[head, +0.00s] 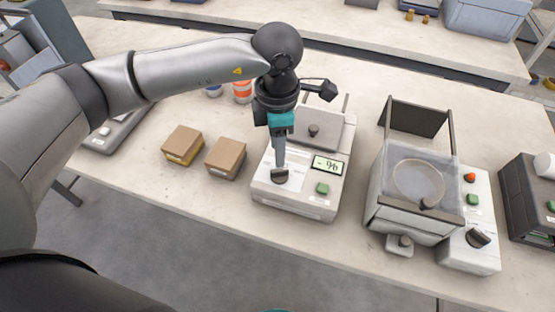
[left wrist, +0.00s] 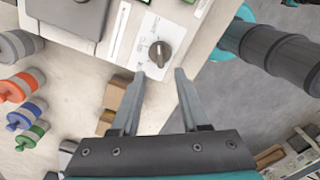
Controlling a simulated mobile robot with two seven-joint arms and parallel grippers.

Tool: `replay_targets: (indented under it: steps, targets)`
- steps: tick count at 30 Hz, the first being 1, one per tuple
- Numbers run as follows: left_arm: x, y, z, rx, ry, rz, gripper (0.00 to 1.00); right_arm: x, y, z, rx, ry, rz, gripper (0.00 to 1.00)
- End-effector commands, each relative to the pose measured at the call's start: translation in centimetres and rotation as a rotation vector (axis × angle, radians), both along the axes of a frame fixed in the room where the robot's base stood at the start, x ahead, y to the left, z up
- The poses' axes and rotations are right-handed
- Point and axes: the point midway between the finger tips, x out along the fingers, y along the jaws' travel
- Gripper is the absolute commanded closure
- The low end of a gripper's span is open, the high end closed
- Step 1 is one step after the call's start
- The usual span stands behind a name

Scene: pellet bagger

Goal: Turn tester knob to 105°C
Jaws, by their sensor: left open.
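The tester (head: 305,207) is a light grey box on the bench with a small display (head: 327,166), a green button (head: 322,188) and a closed grey lid (head: 325,130). The display digits are too small to read surely. Its dark knob (head: 279,178) sits at the front left of the top face. In the left wrist view the knob (left wrist: 160,54) lies just beyond the fingertips, centred between them. My left gripper (head: 280,166) points down over the knob; in the left wrist view its two fingers (left wrist: 160,74) are apart with nothing between them. My right gripper is out of view.
Two cardboard boxes (head: 226,157) (head: 184,143) stand left of the tester. A machine with a clear-walled chamber (head: 410,215) and black knob stands to its right. Orange, blue and green-topped containers (left wrist: 22,84) stand behind the boxes. Bare bench lies between the tester and right machine.

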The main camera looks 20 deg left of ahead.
Motion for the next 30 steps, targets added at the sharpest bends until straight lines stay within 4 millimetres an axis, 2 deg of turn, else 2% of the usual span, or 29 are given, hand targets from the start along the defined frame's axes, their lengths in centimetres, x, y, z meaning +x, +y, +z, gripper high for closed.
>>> replay_targets:
  steps: [1,6,12,17,30]
  targets:
    - [0.1,0.0,1.4,0.001,-0.005,-0.001,0.55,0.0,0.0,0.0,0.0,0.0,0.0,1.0]
    - [0.1,0.0,5.1,-0.001,-0.005,0.0,0.55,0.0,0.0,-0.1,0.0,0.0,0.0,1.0]
    - [0.0,0.0,7.6,0.0,-0.002,0.0,0.55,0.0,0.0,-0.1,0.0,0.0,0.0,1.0]
    - [0.0,0.0,8.3,0.001,0.0,0.0,0.55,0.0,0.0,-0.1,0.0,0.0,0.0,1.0]
    - [0.0,0.0,8.2,0.0,0.001,0.0,0.55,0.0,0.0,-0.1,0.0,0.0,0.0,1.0]
